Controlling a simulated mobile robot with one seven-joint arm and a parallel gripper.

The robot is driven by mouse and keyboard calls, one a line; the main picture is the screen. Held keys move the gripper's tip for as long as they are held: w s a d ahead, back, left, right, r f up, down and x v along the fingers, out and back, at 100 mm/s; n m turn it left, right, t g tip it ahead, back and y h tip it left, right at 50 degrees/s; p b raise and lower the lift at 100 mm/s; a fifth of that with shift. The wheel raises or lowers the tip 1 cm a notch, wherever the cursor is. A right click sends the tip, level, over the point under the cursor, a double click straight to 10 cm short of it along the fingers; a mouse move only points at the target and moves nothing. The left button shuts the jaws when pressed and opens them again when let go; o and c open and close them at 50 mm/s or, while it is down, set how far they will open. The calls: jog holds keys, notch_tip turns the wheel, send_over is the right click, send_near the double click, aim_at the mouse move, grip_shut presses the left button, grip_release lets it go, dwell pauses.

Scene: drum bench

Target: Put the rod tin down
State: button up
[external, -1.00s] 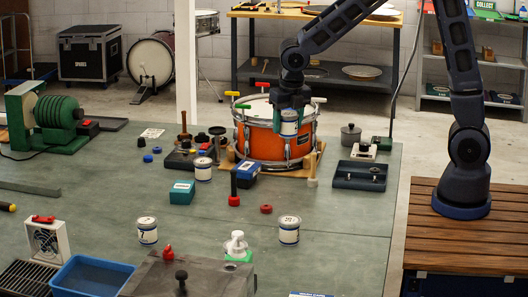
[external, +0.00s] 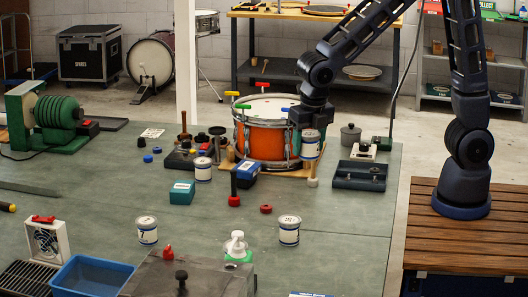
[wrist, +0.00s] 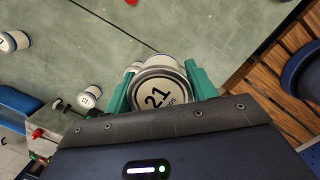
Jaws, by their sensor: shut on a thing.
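My gripper (external: 309,128) is shut on a white tin with a dark blue band (external: 310,146), at the right side of the orange drum (external: 262,138). In the wrist view the tin's lid (wrist: 158,98) reads 21 and sits between my green fingers (wrist: 160,88). The tin looks upright and appears held above the bench; the gap below it is hard to judge. Similar tins stand on the bench: one behind the teal box (external: 203,170), one at front left (external: 147,231) and one at front centre (external: 289,231).
The green bench top (external: 340,225) is clear at the right front. A wooden peg (external: 312,171) stands just below the tin in the picture. A red ring (external: 266,209) lies near the middle.

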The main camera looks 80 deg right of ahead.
jog(key=s+a, duration=1)
jog(key=s, duration=0.1)
notch_tip(320, 180, down, 20)
jog(key=shift+s+r, duration=0.1)
dwell(0.4)
jog(key=o, duration=1.1)
jog(key=shift+f, duration=0.2)
jog(key=shift+r, duration=0.1)
